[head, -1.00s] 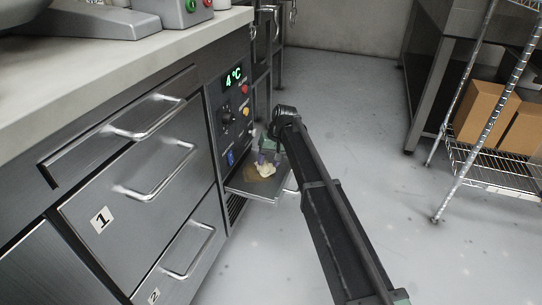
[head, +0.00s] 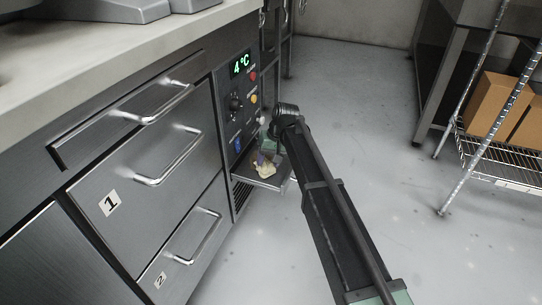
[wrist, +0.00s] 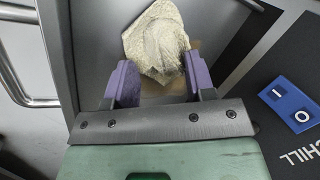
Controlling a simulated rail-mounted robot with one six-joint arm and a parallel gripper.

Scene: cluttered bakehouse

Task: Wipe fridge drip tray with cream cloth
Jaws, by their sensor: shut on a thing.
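The cream cloth (head: 264,170) is bunched up on the pulled-out metal drip tray (head: 275,183), low on the fridge front. My gripper (head: 268,152) is above the tray, its purple fingers shut on the cloth. In the wrist view the cloth (wrist: 158,42) spreads beyond the fingertips of my gripper (wrist: 162,72), over the grey tray (wrist: 92,22). A tan wet-looking patch (wrist: 166,88) shows on the tray between the fingers. The cloth and fingers hide part of the tray.
The fridge control panel (head: 240,100) reads 4 °C and stands right beside the tray. Drawers with bar handles (head: 178,158) are to the left. A wire rack (head: 490,165) with cardboard boxes (head: 497,103) stands at the right. The floor between is clear.

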